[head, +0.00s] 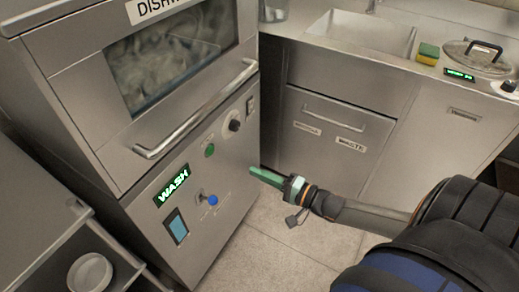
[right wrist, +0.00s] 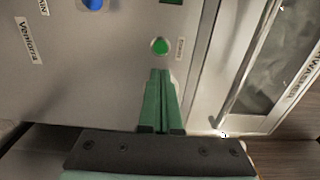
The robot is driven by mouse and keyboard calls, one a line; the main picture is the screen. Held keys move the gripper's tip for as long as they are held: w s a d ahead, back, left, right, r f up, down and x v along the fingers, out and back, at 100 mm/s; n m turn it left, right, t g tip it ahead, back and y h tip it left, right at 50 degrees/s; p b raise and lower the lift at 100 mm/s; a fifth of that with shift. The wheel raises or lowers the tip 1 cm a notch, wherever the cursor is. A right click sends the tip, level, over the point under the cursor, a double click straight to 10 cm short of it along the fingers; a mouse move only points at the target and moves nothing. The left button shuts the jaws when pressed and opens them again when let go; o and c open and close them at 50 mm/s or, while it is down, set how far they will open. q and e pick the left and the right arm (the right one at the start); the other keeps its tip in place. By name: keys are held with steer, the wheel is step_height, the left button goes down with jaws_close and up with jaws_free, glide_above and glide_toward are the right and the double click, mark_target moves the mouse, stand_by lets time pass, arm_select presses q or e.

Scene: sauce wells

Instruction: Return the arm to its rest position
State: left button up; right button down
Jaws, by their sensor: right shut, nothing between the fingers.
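My right gripper (head: 254,171) reaches in from the right in the head view. Its green fingers are shut together with nothing between them. They point at the front panel of the dishwasher (head: 150,190). In the right wrist view the shut fingertips (right wrist: 160,72) appear just below the green button (right wrist: 160,45); I cannot tell whether they touch the panel. The same green button (head: 209,150) shows clear of the fingers in the head view. My left gripper is not in view.
The dishwasher door handle (head: 196,112) juts out above the panel. A bowl (head: 90,272) stands lower left.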

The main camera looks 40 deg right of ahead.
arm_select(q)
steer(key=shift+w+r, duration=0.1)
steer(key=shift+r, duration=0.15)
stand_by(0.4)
arm_select(e)
steer(key=s+a+f+n+g+h, duration=0.2)
steer(key=s+a+f+n+g, duration=0.3)
steer(key=a+n, duration=0.3)
steer(key=s+a+f+n+g+h, duration=0.2)
steer(key=s+a+f+n, duration=0.3)
steer(key=s+a+n, duration=0.25)
arm_select(q)
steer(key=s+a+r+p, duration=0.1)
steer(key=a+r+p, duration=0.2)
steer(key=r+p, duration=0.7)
steer(key=p, duration=0.4)
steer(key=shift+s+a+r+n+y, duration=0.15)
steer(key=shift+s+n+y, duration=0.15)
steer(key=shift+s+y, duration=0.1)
arm_select(e)
step_height(320, 180, up, 10)
steer(key=s+d, duration=0.2)
steer(key=shift+d+h, duration=0.2)
steer(key=shift+h, duration=0.1)
steer(key=shift+s, duration=0.1)
